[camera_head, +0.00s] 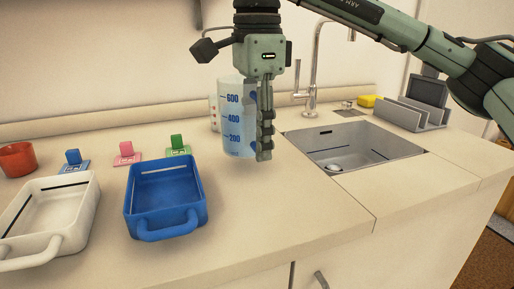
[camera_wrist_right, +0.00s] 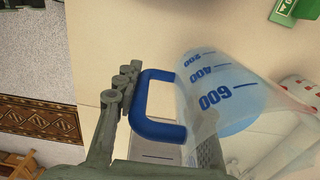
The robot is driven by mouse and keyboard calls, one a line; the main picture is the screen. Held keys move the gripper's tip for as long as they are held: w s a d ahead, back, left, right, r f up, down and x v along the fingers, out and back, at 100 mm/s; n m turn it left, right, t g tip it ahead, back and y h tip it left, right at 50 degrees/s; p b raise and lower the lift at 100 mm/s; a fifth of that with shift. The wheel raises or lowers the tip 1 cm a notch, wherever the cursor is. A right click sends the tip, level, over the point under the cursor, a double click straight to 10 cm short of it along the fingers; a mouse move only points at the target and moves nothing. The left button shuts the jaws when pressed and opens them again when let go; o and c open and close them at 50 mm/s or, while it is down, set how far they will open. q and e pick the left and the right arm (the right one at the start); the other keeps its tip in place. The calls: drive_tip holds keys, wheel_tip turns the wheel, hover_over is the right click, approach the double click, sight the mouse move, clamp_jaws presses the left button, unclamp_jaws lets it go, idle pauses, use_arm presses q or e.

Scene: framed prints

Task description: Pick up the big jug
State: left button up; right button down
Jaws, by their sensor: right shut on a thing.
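The big jug (camera_head: 237,115) is clear with blue marks 200, 400 and 600, and stands upright left of the sink in the head view. My right gripper (camera_head: 265,140) points down at its right side, its fingers overlapping the jug's edge. In the right wrist view the jug (camera_wrist_right: 215,85) lies across the picture, and its blue handle (camera_wrist_right: 141,106) is between my fingers. The gripper is shut on the handle. I cannot tell whether the jug's base touches the counter. My left gripper is not in view.
A smaller jug (camera_head: 213,113) is partly hidden behind the big one. A blue tray (camera_head: 165,195), a white tray (camera_head: 48,215) and a red cup (camera_head: 17,158) are at left. The sink (camera_head: 352,143) and tap (camera_head: 311,75) are at right.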

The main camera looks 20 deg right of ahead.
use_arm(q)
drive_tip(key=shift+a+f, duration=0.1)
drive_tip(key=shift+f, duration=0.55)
use_arm(e)
drive_tip(key=s+a+r, duration=0.2)
drive_tip(key=a+r, duration=0.5)
drive_tip(key=a, duration=0.4)
drive_tip(key=shift+s+r, duration=0.15)
drive_tip(key=shift+s, duration=0.2)
